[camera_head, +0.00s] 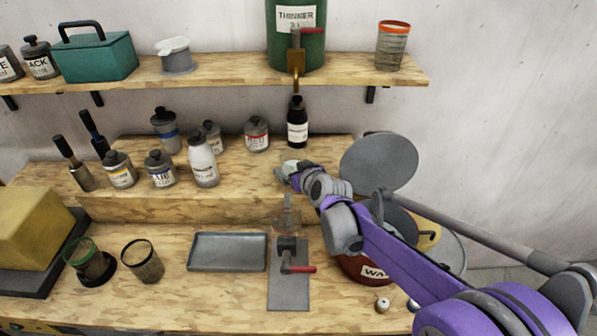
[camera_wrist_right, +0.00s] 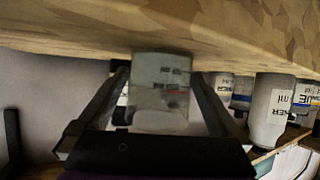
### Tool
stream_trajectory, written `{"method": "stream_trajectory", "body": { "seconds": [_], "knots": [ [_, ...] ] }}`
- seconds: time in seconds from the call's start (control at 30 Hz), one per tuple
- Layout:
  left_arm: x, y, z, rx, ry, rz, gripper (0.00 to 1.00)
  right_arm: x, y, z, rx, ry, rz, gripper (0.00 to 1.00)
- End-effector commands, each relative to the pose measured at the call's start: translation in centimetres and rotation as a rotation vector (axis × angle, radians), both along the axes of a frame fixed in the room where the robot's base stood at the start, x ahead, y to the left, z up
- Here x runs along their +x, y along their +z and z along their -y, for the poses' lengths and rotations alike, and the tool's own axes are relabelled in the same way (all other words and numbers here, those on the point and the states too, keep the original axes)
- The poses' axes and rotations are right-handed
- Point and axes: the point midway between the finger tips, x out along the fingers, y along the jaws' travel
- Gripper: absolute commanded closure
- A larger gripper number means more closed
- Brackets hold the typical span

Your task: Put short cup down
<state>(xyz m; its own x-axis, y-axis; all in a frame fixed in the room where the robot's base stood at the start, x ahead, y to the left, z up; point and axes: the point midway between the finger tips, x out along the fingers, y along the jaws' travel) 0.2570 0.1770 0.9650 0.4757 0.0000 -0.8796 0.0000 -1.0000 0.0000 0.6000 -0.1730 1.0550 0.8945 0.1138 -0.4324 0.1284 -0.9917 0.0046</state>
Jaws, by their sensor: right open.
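A short clear cup (camera_wrist_right: 162,88) stands between the two fingers of my right gripper (camera_wrist_right: 163,100) in the right wrist view, which shows the scene upside down. The cup's end meets the wooden surface, and labels show through its wall. The fingers are open, one on each side of it. In the head view my right gripper (camera_head: 286,172) is low over the front of the raised wooden step (camera_head: 240,185), and a small pale part of the cup (camera_head: 279,174) shows at its tip. The rest of the cup is hidden there. My left gripper is not in view.
Several paint bottles, including a white one (camera_head: 203,162), stand left of the gripper. A black bottle (camera_head: 297,122) stands behind it. Below are a grey tray (camera_head: 227,252), a red-handled tap (camera_head: 290,258) and two rimmed cups, one green-rimmed (camera_head: 88,262). A shelf (camera_head: 225,75) runs above.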

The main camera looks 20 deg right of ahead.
Motion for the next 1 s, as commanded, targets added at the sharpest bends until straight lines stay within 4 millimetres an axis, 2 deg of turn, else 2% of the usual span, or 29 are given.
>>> {"method": "stream_trajectory", "body": {
  "seconds": [0.17, 0.4, 0.6, 0.8, 1.0],
  "knots": [
    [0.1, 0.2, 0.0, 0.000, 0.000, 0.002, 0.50, -2.1, 1.1, 0.3, 0.001, -0.001, 0.001, 0.00],
    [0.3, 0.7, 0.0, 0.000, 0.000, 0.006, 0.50, -6.5, 3.3, 0.9, 0.001, -0.001, 0.001, 0.00],
    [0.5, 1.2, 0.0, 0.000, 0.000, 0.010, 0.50, -9.3, 4.6, 1.3, 0.000, -0.002, 0.001, 0.00],
    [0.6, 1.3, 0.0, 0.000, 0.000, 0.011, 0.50, -10.5, 5.2, 1.4, 0.000, 0.000, 0.001, 0.00],
    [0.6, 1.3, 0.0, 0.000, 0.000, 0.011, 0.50, -10.7, 5.2, 1.4, 0.000, 0.000, 0.000, 0.00]
  ]
}}
